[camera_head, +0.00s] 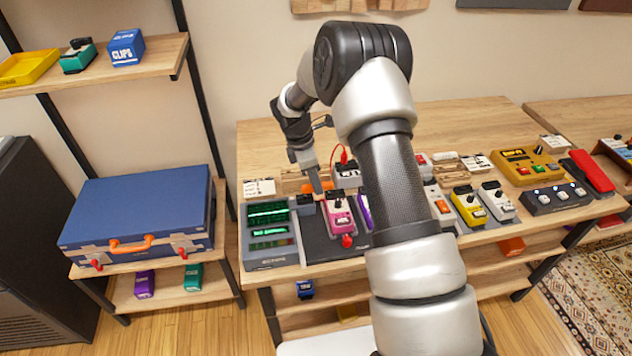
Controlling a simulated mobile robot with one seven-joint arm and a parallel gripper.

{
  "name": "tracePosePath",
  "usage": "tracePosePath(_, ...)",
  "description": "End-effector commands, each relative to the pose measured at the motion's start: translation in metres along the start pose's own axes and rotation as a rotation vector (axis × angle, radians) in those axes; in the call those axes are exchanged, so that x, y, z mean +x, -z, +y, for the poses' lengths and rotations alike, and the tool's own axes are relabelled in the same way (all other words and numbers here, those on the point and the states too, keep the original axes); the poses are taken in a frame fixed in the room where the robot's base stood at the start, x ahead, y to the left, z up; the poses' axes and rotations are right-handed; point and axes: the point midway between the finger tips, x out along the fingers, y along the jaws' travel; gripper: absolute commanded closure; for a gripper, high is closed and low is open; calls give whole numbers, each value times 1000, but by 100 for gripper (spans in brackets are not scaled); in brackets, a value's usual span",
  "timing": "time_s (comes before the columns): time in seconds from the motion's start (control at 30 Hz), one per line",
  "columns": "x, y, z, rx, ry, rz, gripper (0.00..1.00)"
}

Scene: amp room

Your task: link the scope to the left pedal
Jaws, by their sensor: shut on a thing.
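The scope (270,236) is a grey unit with green lit screens at the left front of the table. A pink pedal (338,222) stands to its right, the leftmost in a row of pedals, with a red plug (347,241) at its front. My gripper (318,188) points down behind the gap between scope and pink pedal. It is shut, apparently on a small orange piece (306,187) that shows at both sides of the fingers. Its exact shape and whether it touches the table are too small to tell.
A red cable (343,154) rises by a white-topped box behind the pink pedal. My arm hides the table's middle. A purple pedal (365,212) stands beside the pink one; yellow (468,207) and white (497,201) pedals stand farther right. A blue case (140,210) lies at left.

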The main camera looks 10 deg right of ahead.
Motion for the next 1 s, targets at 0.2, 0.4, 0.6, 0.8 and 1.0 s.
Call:
tracePosePath(0.2, 1, 0, 0, 0, 0, 0, 100)
tracePosePath(0.4, 6, 1, 0, 0, 0, 0, 100)
tracePosePath(0.6, 10, 2, 0, 0, 0, 0, 100)
tracePosePath(0.8, 10, 2, 0, 0, 0, 0, 100)
tracePosePath(1.0, 10, 2, 0, 0, 0, 0, 100)
